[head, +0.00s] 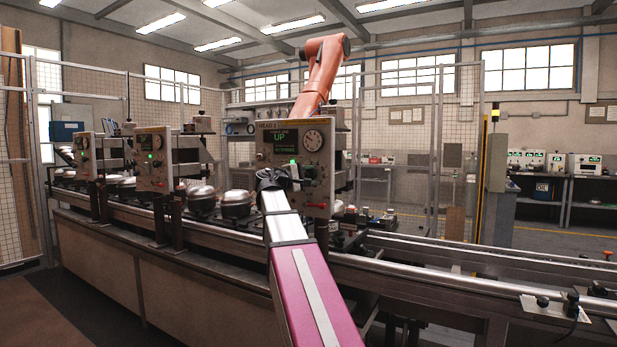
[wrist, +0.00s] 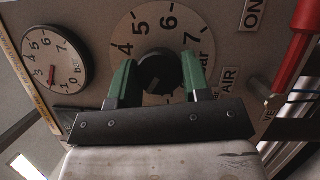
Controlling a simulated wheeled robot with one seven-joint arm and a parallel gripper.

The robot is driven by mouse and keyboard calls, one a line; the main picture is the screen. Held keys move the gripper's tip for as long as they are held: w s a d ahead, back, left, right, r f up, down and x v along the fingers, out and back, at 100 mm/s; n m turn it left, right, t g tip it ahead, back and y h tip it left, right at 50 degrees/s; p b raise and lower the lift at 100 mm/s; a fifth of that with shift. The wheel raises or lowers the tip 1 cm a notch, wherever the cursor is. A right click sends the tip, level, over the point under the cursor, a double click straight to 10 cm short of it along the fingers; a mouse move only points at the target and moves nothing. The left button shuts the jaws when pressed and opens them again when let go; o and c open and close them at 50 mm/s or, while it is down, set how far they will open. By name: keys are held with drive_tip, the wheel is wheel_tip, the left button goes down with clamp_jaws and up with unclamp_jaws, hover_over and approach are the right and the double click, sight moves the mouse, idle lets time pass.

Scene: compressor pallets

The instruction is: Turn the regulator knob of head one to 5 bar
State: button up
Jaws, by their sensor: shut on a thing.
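The control panel of head one (head: 262,150) stands mid-picture in the head view, with a lit display reading "UP" and a round gauge. In the wrist view the black regulator knob (wrist: 155,76) sits at the centre of a printed pale dial (wrist: 125,30) with figures 4, 5, 6 and 7 visible. My gripper (wrist: 159,62) has its green fingers on either side of the knob and is shut on it. The knob's pointer is too dark to read. In the head view my arm hides the knob.
A red handle (wrist: 294,50) stands close right of the dial in the wrist view. Two similar panels (head: 153,148) stand further left in the head view. Compressors (head: 237,203) sit on the conveyor line below.

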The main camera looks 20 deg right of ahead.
drive_tip(key=shift+m, duration=0.4)
drive_tip(key=m+y, duration=0.1)
drive_tip(key=m, duration=0.1)
drive_tip(key=m+y, duration=0.1)
drive_tip(key=m, duration=0.1)
drive_tip(key=shift+r+g, duration=0.15)
drive_tip(key=shift+g, duration=0.15)
drive_tip(key=m+y, duration=0.1)
drive_tip(key=m, duration=0.1)
drive_tip(key=m+t+y, duration=0.1)
drive_tip(key=m, duration=0.2)
drive_tip(key=shift+s+r+y, duration=0.1)
drive_tip(key=shift+y, duration=0.2)
drive_tip(key=m+t+y, duration=0.1)
drive_tip(key=m, duration=0.1)
drive_tip(key=m+t+y, duration=0.1)
drive_tip(key=m, duration=0.1)
drive_tip(key=shift+s+d, duration=0.15)
drive_tip(key=m+t+y, duration=0.1)
drive_tip(key=m+t, duration=0.1)
drive_tip(key=m, duration=0.2)
drive_tip(key=shift+y, duration=0.4)
drive_tip(key=o, duration=0.9)
